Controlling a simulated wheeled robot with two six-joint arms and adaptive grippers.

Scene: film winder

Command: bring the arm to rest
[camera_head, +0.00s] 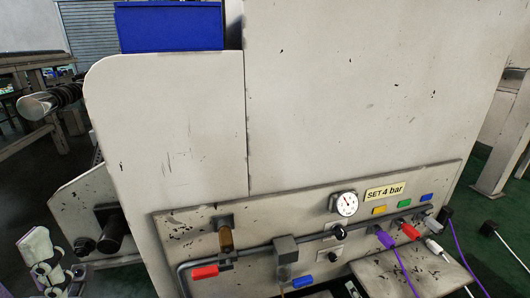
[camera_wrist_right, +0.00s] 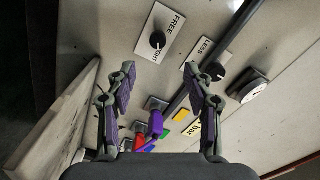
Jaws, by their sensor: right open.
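The pale machine carries a gauge (camera_head: 347,204), a purple plug (camera_head: 385,239), a red plug (camera_head: 411,231), a red handle (camera_head: 204,272) and a blue handle (camera_head: 303,282). Dark rollers (camera_head: 112,230) stick out at its left. A blue box (camera_head: 170,27) stands on top.

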